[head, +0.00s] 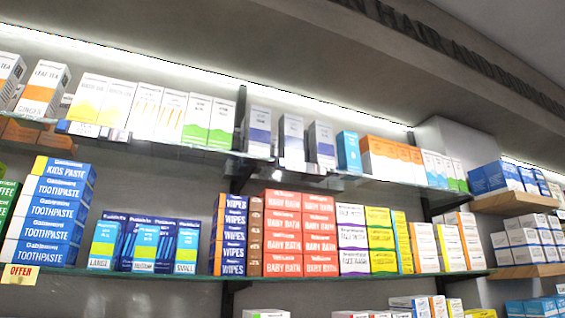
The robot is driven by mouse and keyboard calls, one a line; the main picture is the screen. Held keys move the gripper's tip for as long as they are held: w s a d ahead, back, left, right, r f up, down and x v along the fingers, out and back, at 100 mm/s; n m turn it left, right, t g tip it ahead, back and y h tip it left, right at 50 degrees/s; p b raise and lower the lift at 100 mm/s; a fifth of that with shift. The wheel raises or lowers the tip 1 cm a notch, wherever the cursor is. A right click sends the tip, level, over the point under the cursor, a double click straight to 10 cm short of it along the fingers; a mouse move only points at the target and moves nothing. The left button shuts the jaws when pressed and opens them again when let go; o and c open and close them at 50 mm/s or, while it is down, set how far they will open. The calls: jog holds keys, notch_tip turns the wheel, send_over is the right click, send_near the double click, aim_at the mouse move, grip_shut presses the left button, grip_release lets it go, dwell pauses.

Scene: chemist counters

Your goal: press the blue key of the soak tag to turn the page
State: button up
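Small pale tags hang on the upper shelf's front edge, one at the left (84,129) and one near the middle (292,165). A yellow tag marked OFFER (20,274) hangs at the left end of the lower shelf. My gripper is not in view.
A glass upper shelf (180,151) carries white, orange, green and blue cartons. The lower glass shelf (130,275) holds blue toothpaste boxes (48,211), wipes and red baby bath boxes (301,225). Wooden shelves (512,202) with more boxes stand at the right.

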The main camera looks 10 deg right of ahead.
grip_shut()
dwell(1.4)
